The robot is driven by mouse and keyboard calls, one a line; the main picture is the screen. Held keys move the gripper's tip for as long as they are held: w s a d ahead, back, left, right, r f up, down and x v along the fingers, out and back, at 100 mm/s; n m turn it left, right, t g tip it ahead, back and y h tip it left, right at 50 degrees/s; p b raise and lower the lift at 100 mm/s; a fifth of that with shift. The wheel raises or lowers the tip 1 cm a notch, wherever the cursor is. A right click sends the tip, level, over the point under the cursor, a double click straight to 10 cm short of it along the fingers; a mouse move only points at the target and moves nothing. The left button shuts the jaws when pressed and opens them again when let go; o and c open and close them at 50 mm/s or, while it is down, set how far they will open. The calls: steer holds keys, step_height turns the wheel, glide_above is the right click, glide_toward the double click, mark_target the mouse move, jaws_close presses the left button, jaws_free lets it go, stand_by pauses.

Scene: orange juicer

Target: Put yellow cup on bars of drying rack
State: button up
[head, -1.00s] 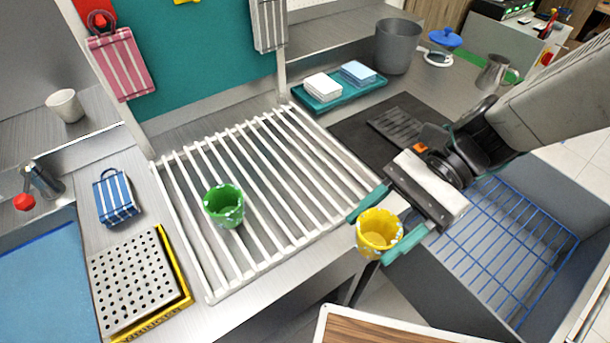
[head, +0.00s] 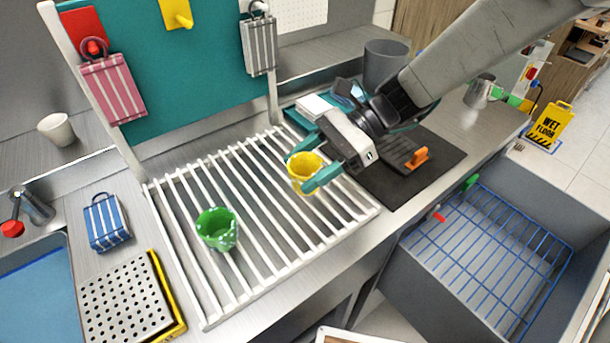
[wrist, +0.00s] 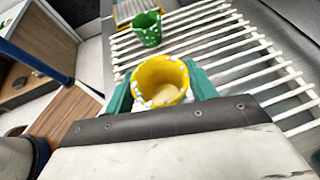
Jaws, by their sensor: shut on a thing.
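The yellow cup (head: 300,180), with pale spots, is upright between the teal fingers of my gripper (head: 310,172), which is shut on it. In the head view the cup is over the right part of the white drying rack (head: 262,262). I cannot tell if its base touches the bars. In the wrist view the yellow cup (wrist: 160,80) sits between both fingers (wrist: 160,92), its opening facing the camera. A green cup (head: 217,230) stands on the left part of the rack bars, and it also shows in the wrist view (wrist: 147,29).
A blue-wire basket drawer (head: 495,245) stands open at the right. A dark mat (head: 440,155) with a grey grater-like item lies right of the rack. A yellow-edged perforated tray (head: 125,300) is at the lower left. Rack bars between the cups are clear.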

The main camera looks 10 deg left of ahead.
mark_target(316, 169)
steer(key=shift+w+a, duration=0.2)
steer(key=shift+w, duration=0.1)
steer(key=shift+f, duration=1.8)
steer(key=shift+f, duration=0.1)
steer(key=o, duration=1)
steer(key=shift+w+d+r, duration=0.15)
steer(key=shift+w+r, duration=0.05)
steer(key=shift+r, duration=0.05)
steer(key=v, duration=1.1)
steer(key=shift+w+d+r, duration=0.1)
steer(key=shift+w+d, duration=0.05)
steer(key=shift+d, duration=0.05)
